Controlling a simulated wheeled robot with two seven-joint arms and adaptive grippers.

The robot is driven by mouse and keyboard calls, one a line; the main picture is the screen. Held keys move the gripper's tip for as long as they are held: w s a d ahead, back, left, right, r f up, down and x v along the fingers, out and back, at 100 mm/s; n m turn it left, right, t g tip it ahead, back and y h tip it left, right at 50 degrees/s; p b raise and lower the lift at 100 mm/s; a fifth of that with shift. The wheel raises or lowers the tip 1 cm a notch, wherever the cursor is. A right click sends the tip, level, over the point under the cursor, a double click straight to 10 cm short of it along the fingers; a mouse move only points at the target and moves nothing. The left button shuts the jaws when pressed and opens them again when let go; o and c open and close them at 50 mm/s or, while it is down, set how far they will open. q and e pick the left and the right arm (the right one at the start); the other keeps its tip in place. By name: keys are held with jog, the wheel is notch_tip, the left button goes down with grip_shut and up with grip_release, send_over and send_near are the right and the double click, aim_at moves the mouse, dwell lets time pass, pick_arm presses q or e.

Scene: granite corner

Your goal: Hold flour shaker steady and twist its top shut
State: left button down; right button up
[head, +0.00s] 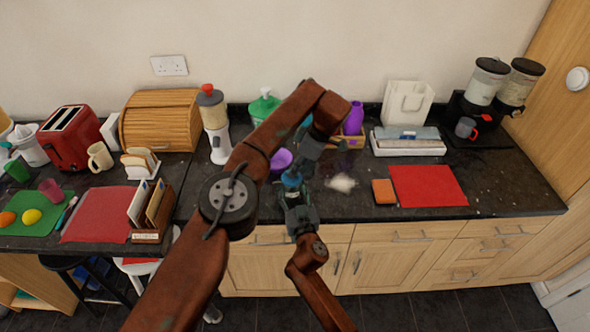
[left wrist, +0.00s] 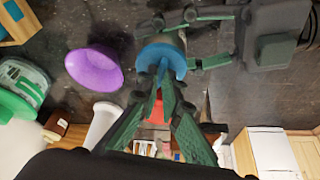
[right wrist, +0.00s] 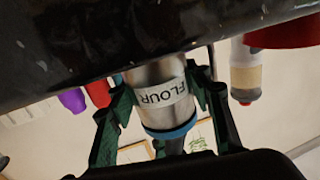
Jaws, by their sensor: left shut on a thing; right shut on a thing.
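The flour shaker is a metal can with a white FLOUR label and a blue top. Its blue top shows in the head view (head: 291,180) and the left wrist view (left wrist: 178,52); the labelled body shows in the right wrist view (right wrist: 155,76). My right gripper (right wrist: 166,92) is shut around the can's body, one finger on each side; the head view shows it (head: 298,208) below the top. My left gripper (left wrist: 163,76) is shut on the blue top from above; the head view shows it (head: 298,168). Whether the top is fully closed cannot be told.
A purple bowl (head: 281,160) stands close behind the shaker. A white powder pile (head: 341,183), an orange sponge (head: 384,191) and a red mat (head: 428,186) lie to the right. A dispenser (head: 213,122) and green-lidded container (head: 264,105) stand behind. The counter's front edge is near.

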pick_arm(q)
jog(key=c, duration=2.1)
grip_release()
jog(key=m, duration=0.2)
jog(key=m+t+h, duration=0.1)
jog(key=m, duration=0.1)
jog(key=m+t, duration=0.1)
jog(key=m, duration=0.2)
jog(key=shift+s+a+h, duration=0.3)
jog(key=shift+h, duration=0.1)
jog(key=m, duration=0.2)
jog(key=m+h, duration=0.1)
jog(key=m, duration=0.1)
jog(key=m+t+h, duration=0.1)
jog(key=m, duration=0.1)
jog(key=shift+s+a+m, duration=0.1)
jog(key=shift+a+m, duration=0.2)
jog(key=v, duration=1.2)
jog(key=shift+a, duration=0.1)
